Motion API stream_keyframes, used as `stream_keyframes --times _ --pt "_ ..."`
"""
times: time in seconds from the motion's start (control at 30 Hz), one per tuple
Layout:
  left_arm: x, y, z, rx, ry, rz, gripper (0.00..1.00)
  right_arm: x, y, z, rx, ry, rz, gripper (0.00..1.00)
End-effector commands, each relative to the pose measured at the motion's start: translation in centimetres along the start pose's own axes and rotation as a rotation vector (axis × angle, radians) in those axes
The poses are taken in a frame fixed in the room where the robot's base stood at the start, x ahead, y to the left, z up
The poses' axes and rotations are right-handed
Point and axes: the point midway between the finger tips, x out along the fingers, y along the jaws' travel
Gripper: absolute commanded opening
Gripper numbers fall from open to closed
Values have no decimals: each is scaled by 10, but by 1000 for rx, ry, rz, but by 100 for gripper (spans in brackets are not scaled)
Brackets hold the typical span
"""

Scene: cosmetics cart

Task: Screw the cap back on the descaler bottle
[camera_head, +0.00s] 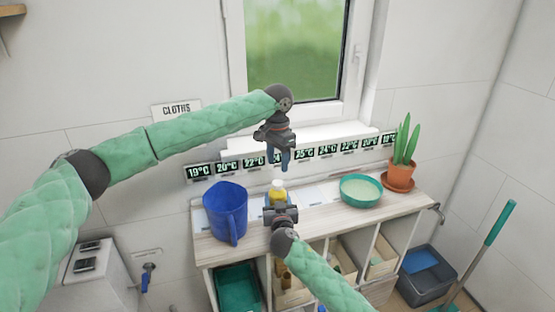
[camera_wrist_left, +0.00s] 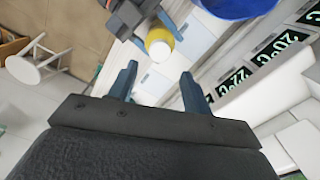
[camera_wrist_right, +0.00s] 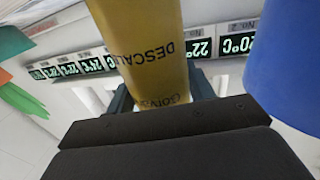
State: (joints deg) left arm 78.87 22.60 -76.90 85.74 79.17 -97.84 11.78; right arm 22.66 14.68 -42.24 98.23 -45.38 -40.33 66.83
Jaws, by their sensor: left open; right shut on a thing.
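The yellow descaler bottle (camera_head: 277,197) stands upright at the middle of the wooden shelf top. In the right wrist view its printed yellow side (camera_wrist_right: 145,55) fills the space between the fingers. My right gripper (camera_head: 280,208) is shut around it from the front. My left gripper (camera_head: 281,166) is open and empty, pointing down above the bottle and apart from it. In the left wrist view the bottle (camera_wrist_left: 160,44) shows beyond the open fingers (camera_wrist_left: 159,68), with a pale round top. I cannot tell whether that top is a cap or the bare neck. No separate cap is visible.
A blue jug (camera_head: 226,212) stands left of the bottle. A green bowl (camera_head: 361,189) and a potted plant (camera_head: 399,175) stand to the right. A row of temperature displays (camera_head: 305,154) runs along the wall behind. The shelf top (camera_head: 325,220) is clear between bottle and bowl.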

Motion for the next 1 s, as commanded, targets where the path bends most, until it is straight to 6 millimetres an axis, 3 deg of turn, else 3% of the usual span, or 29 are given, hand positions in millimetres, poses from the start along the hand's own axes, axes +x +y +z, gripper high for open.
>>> stream_keyframes --times 0.6,1.0 --pt "71 0 0 0 -2 0 49 0 0 0 0 0 0 0" --pt "78 0 0 1 0 0 49 0 0 0 0 0 0 0"
